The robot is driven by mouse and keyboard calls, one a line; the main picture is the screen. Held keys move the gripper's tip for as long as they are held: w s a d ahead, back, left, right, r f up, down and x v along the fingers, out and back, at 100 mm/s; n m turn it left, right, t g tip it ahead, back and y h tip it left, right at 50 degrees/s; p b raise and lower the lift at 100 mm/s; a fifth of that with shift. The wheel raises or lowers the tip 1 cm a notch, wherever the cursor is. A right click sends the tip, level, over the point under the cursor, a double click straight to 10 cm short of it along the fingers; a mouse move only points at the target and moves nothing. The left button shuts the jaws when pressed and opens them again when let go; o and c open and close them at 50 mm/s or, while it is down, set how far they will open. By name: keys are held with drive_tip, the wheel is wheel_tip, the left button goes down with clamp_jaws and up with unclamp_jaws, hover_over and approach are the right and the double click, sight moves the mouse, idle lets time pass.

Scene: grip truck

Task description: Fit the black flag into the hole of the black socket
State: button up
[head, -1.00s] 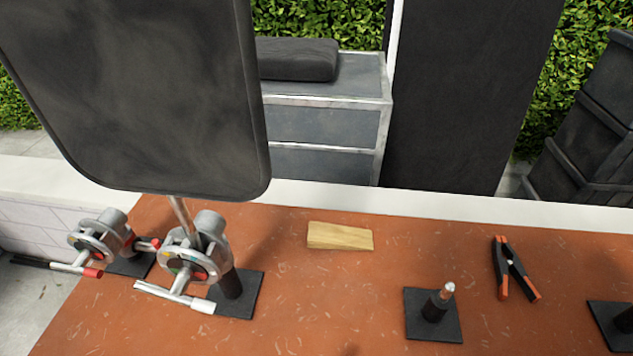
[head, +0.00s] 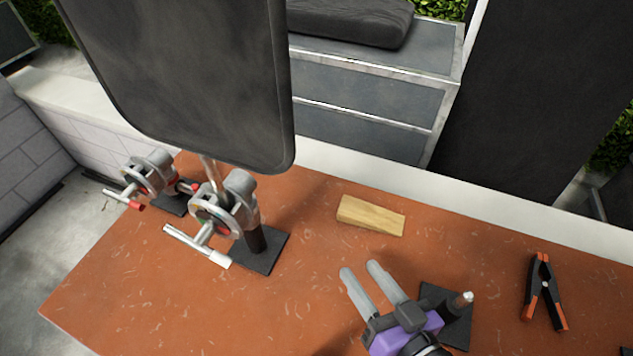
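The black flag (head: 190,75) is a large dark panel with rounded corners, standing upright at the upper left. Its thin metal rod (head: 208,172) runs down to a grey clamp head (head: 238,200) on a black base plate (head: 262,252). I cannot tell whether the rod is in a hole there. No hole of a black socket can be made out clearly. My gripper (head: 360,270), purple and black with two grey fingers, is at the lower middle. Its fingers are apart and empty, right of the clamp head and below the wooden wedge.
A second clamp head (head: 150,175) stands at the far left. A wooden wedge (head: 370,215) lies mid-table. A black plate with a metal-tipped post (head: 455,305) is partly hidden behind my gripper. A black and orange spring clamp (head: 544,290) lies at the right.

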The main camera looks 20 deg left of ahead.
drive_tip(key=w+a+r+n+g+y, duration=0.2)
drive_tip(key=a+r+n+g+y, duration=0.35)
drive_tip(key=a+r, duration=0.5)
drive_tip(key=n+g+y+p, duration=0.1)
drive_tip(key=n+g+y, duration=0.1)
drive_tip(key=n+g, duration=0.4)
approach(218, 176)
drive_tip(key=a+t, duration=0.2)
drive_tip(key=shift+n+g, duration=0.25)
drive_tip(key=shift+s+a+p, duration=0.15)
drive_tip(key=shift+a+p, duration=0.25)
drive_tip(key=shift+a, duration=0.7)
drive_tip(key=shift+s+a+p, duration=0.15)
drive_tip(key=shift+a+p, duration=0.2)
drive_tip(key=shift+a, duration=0.8)
drive_tip(key=shift+w+a+f+b, duration=0.15)
drive_tip(key=shift+a+b, duration=0.25)
drive_tip(key=shift+a, duration=0.7)
drive_tip(key=shift+a+b, duration=0.3)
drive_tip(key=shift+a, duration=0.8)
clamp_jaws()
drive_tip(key=shift+w, duration=0.1)
